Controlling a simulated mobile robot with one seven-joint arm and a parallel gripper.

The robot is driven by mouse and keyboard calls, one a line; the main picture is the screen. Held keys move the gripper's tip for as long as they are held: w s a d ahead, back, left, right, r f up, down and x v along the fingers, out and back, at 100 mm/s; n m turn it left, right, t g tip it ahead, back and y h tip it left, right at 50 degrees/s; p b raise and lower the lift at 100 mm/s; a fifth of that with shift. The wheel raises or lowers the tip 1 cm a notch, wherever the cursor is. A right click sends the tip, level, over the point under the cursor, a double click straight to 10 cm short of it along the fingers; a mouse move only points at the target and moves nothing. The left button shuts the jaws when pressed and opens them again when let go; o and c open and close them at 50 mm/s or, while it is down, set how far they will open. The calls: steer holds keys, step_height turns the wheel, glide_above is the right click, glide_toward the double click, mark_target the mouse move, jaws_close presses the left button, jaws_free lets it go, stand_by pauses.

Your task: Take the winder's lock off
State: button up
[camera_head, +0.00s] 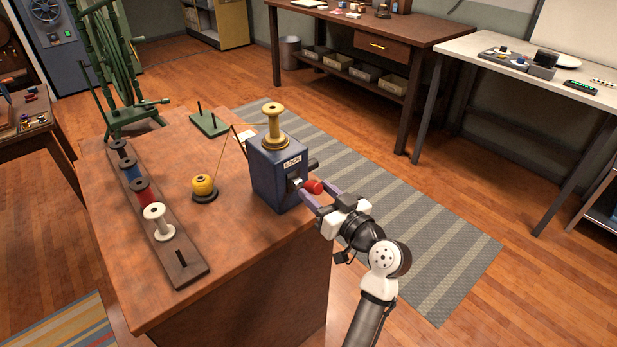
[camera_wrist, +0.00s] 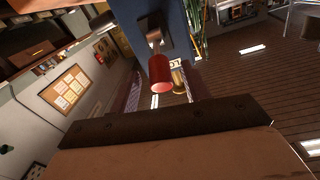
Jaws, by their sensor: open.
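The winder (camera_head: 279,175) is a dark blue box labelled LOCK at the front right of the wooden table. A yellow spool (camera_head: 273,118) stands on top of it. The lock's red knob (camera_head: 314,187) sticks out from the winder's right-hand face on a short metal lever. In the wrist view the red knob (camera_wrist: 159,73) is close ahead, roughly centred between the fingers. My gripper (camera_head: 318,195) is open, with its fingers on either side of the knob. I cannot tell whether either finger touches it.
A yellow yarn ball (camera_head: 204,185) sits left of the winder, its strand running up towards it. A spool rack (camera_head: 177,255) lies along the table's left side. A green pegged stand (camera_head: 209,124) is behind. Open floor and a striped rug (camera_head: 440,255) lie to the right.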

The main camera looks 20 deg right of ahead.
mark_target(307, 183)
steer(key=shift+p+x, duration=0.45)
steer(key=shift+x, duration=1.6)
steer(key=shift+c, duration=0.5)
jaws_close()
